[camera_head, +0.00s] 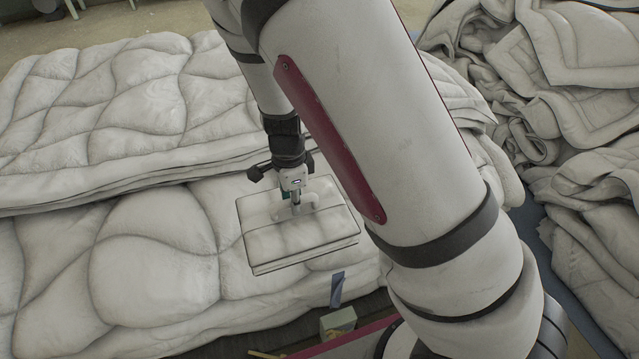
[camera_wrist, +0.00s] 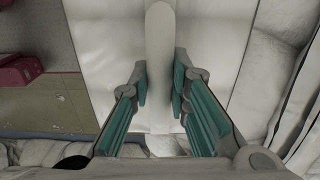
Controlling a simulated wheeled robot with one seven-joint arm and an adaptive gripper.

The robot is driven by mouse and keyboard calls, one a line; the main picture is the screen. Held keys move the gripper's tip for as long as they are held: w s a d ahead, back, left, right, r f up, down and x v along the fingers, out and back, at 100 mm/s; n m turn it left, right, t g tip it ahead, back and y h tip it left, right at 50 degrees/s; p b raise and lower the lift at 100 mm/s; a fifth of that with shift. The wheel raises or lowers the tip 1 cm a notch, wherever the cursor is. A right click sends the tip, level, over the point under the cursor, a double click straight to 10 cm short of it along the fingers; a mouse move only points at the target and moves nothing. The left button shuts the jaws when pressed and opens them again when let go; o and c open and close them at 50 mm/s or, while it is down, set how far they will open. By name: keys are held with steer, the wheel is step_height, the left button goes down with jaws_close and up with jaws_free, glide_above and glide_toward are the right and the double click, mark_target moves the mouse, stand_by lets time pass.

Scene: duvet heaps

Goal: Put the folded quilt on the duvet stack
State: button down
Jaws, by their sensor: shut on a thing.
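The folded quilt (camera_head: 290,243) is a small, pale, flat square bundle with dark edging and a light handle on top. My gripper (camera_head: 297,203) comes down on it from above and is shut on this handle. In the wrist view, the teal fingers of my gripper (camera_wrist: 162,85) stand on both sides of the pale handle (camera_wrist: 160,40), with the quilt's pale surface (camera_wrist: 100,35) behind. The duvet stack (camera_head: 130,100) of thick, puffy white duvets fills the left. Its lower duvet (camera_head: 150,255) extends around the quilt. I cannot tell whether the quilt touches it.
Crumpled duvet heaps (camera_head: 600,100) lie at the right. A small greenish box (camera_head: 338,322) and a blue-grey strip (camera_head: 337,288) are at the front edge. My arm covers the centre and hides part of the duvets. Bare floor (camera_head: 180,18) shows at the back.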

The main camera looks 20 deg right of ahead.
mark_target(314, 179)
steer(key=w+d, duration=0.5)
steer(key=w+d+f, duration=0.1)
steer(key=w+d, duration=0.1)
steer(key=w, duration=0.1)
steer(key=shift+w+d, duration=0.25)
steer(key=shift+w+d+f+p, duration=0.1)
steer(key=shift+w+f+p, duration=0.05)
steer(key=shift+f, duration=0.75)
steer(key=shift+w+d+f+p, duration=0.1)
steer(key=shift+f+p, duration=0.05)
steer(key=shift+f, duration=0.75)
steer(key=shift+f, duration=0.1)
steer(key=c, duration=1.5)
jaws_free()
